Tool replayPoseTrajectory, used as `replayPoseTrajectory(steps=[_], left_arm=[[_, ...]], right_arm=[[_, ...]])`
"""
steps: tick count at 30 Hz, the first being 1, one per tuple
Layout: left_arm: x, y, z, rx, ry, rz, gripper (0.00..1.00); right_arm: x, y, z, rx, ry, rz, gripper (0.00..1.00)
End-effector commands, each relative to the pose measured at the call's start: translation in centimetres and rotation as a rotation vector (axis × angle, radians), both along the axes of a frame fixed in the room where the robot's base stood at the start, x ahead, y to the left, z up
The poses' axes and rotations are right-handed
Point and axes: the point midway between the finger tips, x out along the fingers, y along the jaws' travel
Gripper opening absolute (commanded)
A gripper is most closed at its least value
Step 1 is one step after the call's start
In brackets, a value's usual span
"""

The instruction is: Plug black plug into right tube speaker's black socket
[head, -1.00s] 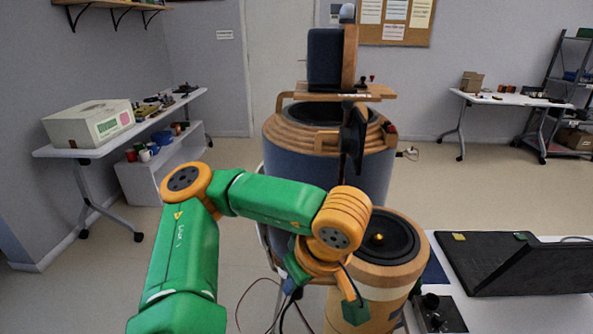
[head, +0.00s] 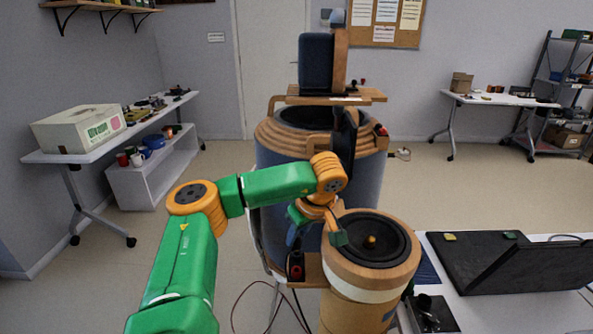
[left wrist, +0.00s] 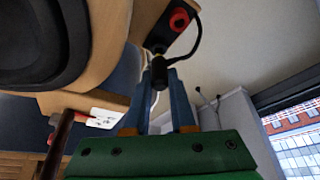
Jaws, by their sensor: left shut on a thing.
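My left gripper (head: 294,240) is beside the left side of the wooden right tube speaker (head: 341,285), which has a black cone on top. In the left wrist view, my gripper's blue fingers (left wrist: 159,108) are shut on the black plug (left wrist: 160,72), whose cable curves up and right. The plug's far end points at the lower part of a black terminal panel with a red socket (left wrist: 180,18). The black socket is hidden or too dark to make out, so I cannot tell whether the plug touches it. The red socket also shows in the head view (head: 296,271). My right gripper is out of view.
A large blue and wood speaker (head: 275,165) stands behind. A white table (head: 490,310) with a black laptop-like case (head: 510,265) is at the right. Thin cables hang below my gripper. A side table (head: 110,145) with a white box stands at the left.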

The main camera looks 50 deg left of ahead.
Motion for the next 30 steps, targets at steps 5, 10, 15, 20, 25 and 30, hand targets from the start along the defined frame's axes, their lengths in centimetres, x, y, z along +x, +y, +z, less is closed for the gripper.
replayPoseTrajectory(steps=[5, 10, 15, 20, 25, 30], left_arm=[[0.0, -0.02, -0.01, 0.0, -0.001, 0.001, 0.0], [-0.01, -0.03, 0.01, 0.0, -0.001, 0.001, 0.0], [-0.03, -0.02, -0.19, -0.001, 0.0, 0.0, 0.0], [-0.01, 0.02, -0.35, 0.0, -0.001, 0.001, 0.0], [-0.01, 0.02, -0.35, 0.0, -0.001, 0.001, 0.0], [-0.04, 0.02, -0.26, 0.0, 0.0, 0.0, 0.0]], right_arm=[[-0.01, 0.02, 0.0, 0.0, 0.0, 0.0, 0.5], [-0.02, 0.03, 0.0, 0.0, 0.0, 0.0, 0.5], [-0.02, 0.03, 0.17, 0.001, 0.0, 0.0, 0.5], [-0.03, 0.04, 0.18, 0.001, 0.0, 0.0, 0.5], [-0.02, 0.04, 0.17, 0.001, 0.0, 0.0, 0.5], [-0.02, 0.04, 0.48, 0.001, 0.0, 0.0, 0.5]])
